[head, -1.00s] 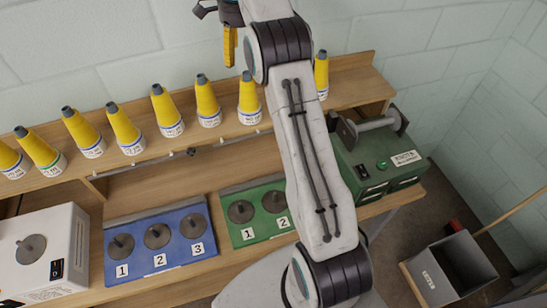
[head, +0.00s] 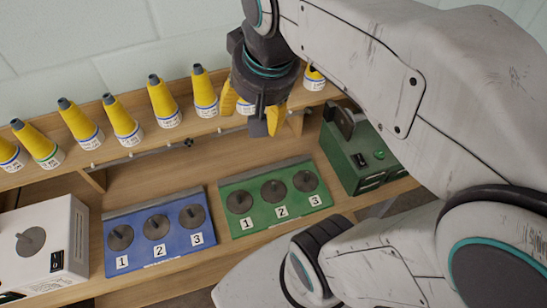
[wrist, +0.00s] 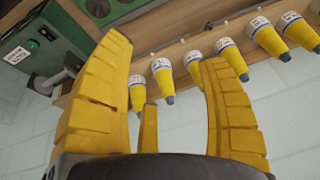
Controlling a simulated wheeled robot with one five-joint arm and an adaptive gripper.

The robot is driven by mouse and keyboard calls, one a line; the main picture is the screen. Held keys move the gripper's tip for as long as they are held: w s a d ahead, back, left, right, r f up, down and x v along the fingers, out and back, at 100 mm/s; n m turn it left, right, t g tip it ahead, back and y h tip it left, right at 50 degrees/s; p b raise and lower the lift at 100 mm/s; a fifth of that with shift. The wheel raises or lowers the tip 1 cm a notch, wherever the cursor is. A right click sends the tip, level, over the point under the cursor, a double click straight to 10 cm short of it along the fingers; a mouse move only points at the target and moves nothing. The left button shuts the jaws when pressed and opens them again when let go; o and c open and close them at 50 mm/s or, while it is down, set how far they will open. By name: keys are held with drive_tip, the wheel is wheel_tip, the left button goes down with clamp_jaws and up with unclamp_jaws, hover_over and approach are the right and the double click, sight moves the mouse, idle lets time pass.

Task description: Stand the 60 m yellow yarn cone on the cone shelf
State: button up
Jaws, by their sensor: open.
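Several yellow yarn cones with grey tips and white labels stand upright in a row on the wooden cone shelf (head: 62,172). One cone (head: 38,146) has a green band, and others, such as this cone (head: 204,92), have blue bands. The labels are too small to read, so I cannot tell which cone is 60 m. My gripper (head: 251,112) is open and empty, with its yellow fingers pointing down, and it partly hides a cone behind it. The wrist view shows the open fingers (wrist: 167,52) with cones (wrist: 233,60) beyond.
Below the shelf sit a blue panel (head: 140,258) and a green panel (head: 252,226), each with three numbered round discs. A white box (head: 58,225) is at the left, and a green machine (head: 352,170) is at the right.

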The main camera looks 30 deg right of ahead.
drive_tip(key=s+a+f+n+t, duration=0.1)
drive_tip(key=s+f+n, duration=0.2)
drive_tip(key=s+f, duration=0.3)
drive_tip(key=shift+s+n, duration=0.4)
drive_tip(key=shift+s, duration=0.5)
drive_tip(key=shift+f, duration=0.1)
wheel_tip(320, 180, down, 5)
drive_tip(key=b, duration=0.4)
drive_tip(key=shift+w, duration=0.15)
